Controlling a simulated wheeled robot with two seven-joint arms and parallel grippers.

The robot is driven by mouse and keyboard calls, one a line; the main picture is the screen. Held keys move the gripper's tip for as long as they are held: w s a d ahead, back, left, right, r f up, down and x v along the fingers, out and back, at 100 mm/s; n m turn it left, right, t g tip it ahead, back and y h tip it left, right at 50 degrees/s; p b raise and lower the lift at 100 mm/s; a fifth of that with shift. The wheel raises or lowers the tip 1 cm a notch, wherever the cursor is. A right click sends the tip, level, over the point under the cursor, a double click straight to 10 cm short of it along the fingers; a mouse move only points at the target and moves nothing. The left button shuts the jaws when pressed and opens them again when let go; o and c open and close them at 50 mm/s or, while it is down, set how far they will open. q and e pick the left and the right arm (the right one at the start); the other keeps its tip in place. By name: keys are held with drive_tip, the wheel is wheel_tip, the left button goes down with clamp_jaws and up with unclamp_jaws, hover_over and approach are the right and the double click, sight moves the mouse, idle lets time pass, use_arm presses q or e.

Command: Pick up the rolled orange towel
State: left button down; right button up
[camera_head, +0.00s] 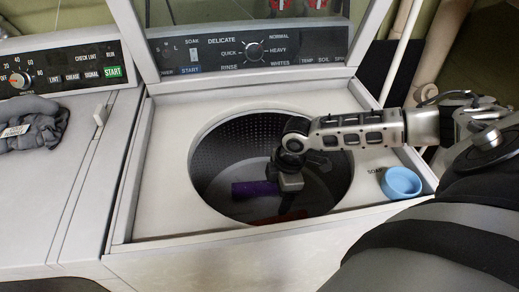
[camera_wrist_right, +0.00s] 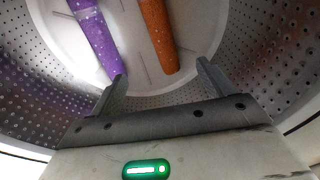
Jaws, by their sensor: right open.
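The rolled orange towel (camera_wrist_right: 158,35) lies on the pale floor of the washer drum in the right wrist view, ahead of my fingers. In the head view only a reddish-orange sliver of it (camera_head: 276,219) shows low in the drum. A rolled purple towel (camera_wrist_right: 97,38) lies to its left; the head view shows it too (camera_head: 255,189). My right gripper (camera_wrist_right: 160,88) is inside the drum, open and empty. Its fingers are spread, with the orange towel's near end between their lines and the purple towel's end close to the left finger. My left gripper is out of view.
The drum opening's rim (camera_head: 203,140) surrounds my right arm. The raised lid (camera_head: 250,70) stands behind. A blue soap cup (camera_head: 401,183) sits on the washer top at right. Folded grey cloth (camera_head: 32,124) lies on the neighbouring machine at left.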

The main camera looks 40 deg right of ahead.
hover_over(274, 220)
drive_tip(key=f, duration=1)
drive_tip(key=shift+s+b, duration=0.25)
drive_tip(key=shift+b, duration=0.15)
drive_tip(key=shift+w+f, duration=0.15)
drive_tip(key=shift+f, duration=1.3)
drive_tip(key=shift+w+f, duration=0.15)
drive_tip(key=shift+f, duration=1.25)
drive_tip(key=c, duration=1.1)
